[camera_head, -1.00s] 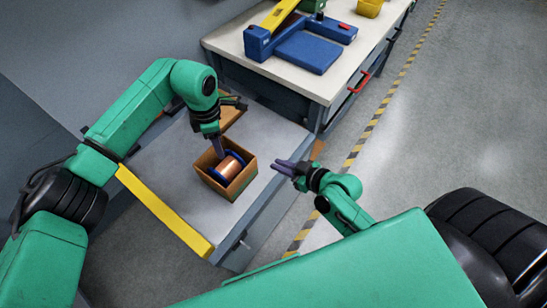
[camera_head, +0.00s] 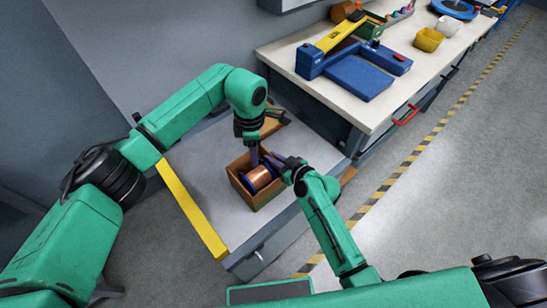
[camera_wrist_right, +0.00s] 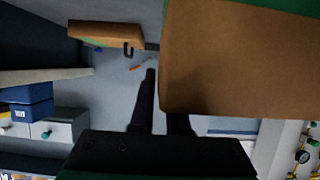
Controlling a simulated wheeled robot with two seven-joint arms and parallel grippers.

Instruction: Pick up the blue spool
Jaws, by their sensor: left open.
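The blue spool (camera_head: 259,179), wound with copper-coloured wire, lies on its side in an open brown box (camera_head: 269,199) on the grey platform in the head view. My left gripper (camera_head: 254,158) points down at the back of this box, close to the spool; contact cannot be told. My right gripper (camera_head: 278,160) is at the box's right back side, close to the left one. In the right wrist view its two dark fingers (camera_wrist_right: 160,100) stand apart, one tip hidden behind a large brown box wall (camera_wrist_right: 235,60). The spool is not visible there.
A second brown box (camera_head: 271,124) sits behind on the platform. A yellow bar (camera_head: 190,207) edges the platform's left. A white-topped workbench (camera_head: 325,92) with a blue and yellow fixture (camera_head: 360,78) stands at the back right. Floor to the right is clear.

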